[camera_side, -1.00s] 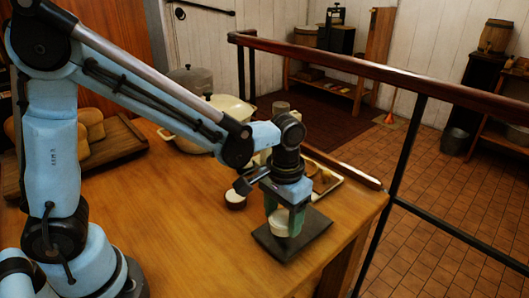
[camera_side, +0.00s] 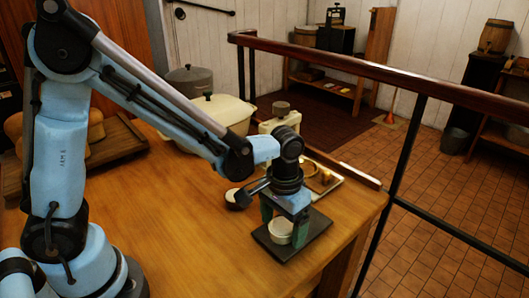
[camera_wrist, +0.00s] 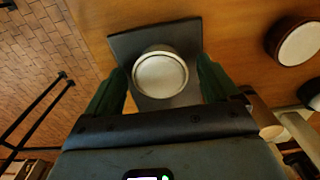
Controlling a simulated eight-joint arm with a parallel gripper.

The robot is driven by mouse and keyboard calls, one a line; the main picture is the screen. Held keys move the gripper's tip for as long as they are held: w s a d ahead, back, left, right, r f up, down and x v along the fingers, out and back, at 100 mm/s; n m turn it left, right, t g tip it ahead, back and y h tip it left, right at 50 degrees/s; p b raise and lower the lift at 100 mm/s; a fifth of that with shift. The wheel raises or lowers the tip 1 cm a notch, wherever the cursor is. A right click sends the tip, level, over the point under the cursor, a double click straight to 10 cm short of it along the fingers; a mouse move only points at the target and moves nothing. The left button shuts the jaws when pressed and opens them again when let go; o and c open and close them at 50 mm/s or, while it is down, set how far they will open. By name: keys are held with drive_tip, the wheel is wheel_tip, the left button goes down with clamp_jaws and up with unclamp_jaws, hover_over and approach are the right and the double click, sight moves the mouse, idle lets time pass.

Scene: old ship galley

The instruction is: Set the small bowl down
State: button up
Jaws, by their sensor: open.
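The small bowl (camera_side: 280,230) is white and round and stands upright on a dark square board (camera_side: 313,228) near the table's right corner. In the wrist view the bowl (camera_wrist: 160,75) shows from above, on the dark board (camera_wrist: 130,42). My gripper (camera_side: 286,212) is just above the bowl, pointing down. In the wrist view its green fingers (camera_wrist: 160,85) are spread wide on either side of the bowl, with a gap on each side. My gripper holds nothing.
A small round dark-sided, white-topped thing (camera_side: 234,197) stands left of the board; a tray (camera_side: 330,181) with small items lies behind. A lidded cream pot (camera_side: 228,110) and a grey pot (camera_side: 190,80) stand farther back. The table's front middle is clear.

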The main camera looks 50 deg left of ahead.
sight(282, 225)
wheel_tip(282, 225, up, 12)
drive_tip(key=s+a+t, duration=0.5)
drive_tip(key=a+t, duration=0.2)
drive_tip(key=a, duration=0.3)
drive_tip(key=shift+s+a+f, duration=0.25)
drive_tip(key=shift+s+f, duration=0.15)
drive_tip(key=shift+f, duration=0.05)
